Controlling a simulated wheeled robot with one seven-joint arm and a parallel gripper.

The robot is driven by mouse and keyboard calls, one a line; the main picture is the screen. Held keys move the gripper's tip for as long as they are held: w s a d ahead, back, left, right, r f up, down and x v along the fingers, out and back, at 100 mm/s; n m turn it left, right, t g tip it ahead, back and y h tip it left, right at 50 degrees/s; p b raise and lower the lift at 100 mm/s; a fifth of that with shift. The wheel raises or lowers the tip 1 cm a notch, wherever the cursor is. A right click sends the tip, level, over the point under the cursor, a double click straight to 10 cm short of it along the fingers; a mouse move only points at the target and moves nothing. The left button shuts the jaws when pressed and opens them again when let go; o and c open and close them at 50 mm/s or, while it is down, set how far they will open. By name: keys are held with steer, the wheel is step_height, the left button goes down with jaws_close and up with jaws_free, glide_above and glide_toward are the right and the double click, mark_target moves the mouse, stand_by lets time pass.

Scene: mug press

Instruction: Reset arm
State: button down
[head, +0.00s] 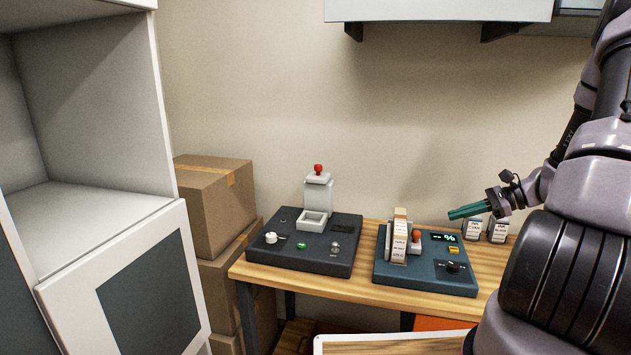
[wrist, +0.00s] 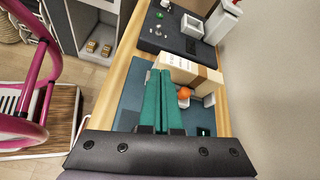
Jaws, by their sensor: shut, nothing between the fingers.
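My gripper (head: 468,211) has green fingers and is shut and empty. In the head view it is raised over the right part of the wooden table, to the right of the blue press (head: 425,283). The wrist view shows its closed fingers (wrist: 160,100) pointing toward a white-and-tan box (wrist: 190,72) standing on that press. The gripper looks apart from the box and the press. My arm comes in from the right edge of the head view.
A dark machine (head: 304,255) with a red-topped white column stands left on the table (head: 335,282). Two small ink boxes (head: 473,229) stand behind the gripper. Cardboard boxes (head: 216,205) and a white cabinet (head: 95,225) are at left. A wall shelf (head: 437,10) hangs above.

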steer(key=s+a+r+n+g+h, duration=0.1)
steer(key=s+a+r+n+h, duration=0.3)
steer(key=r, duration=0.5)
steer(key=s+a+r+n+g+h, duration=0.1)
steer(key=s+a+r+n+h, duration=0.3)
steer(key=a+r, duration=0.4)
steer(key=s+a+r+n+t+h, duration=0.1)
steer(key=s+r+n+t, duration=0.4)
steer(key=s+r, duration=0.6)
steer(key=shift+s+a+r+n+h, duration=0.25)
steer(key=shift+a+n+h, duration=0.05)
steer(key=shift+a+n, duration=0.35)
steer(key=shift+a, duration=0.1)
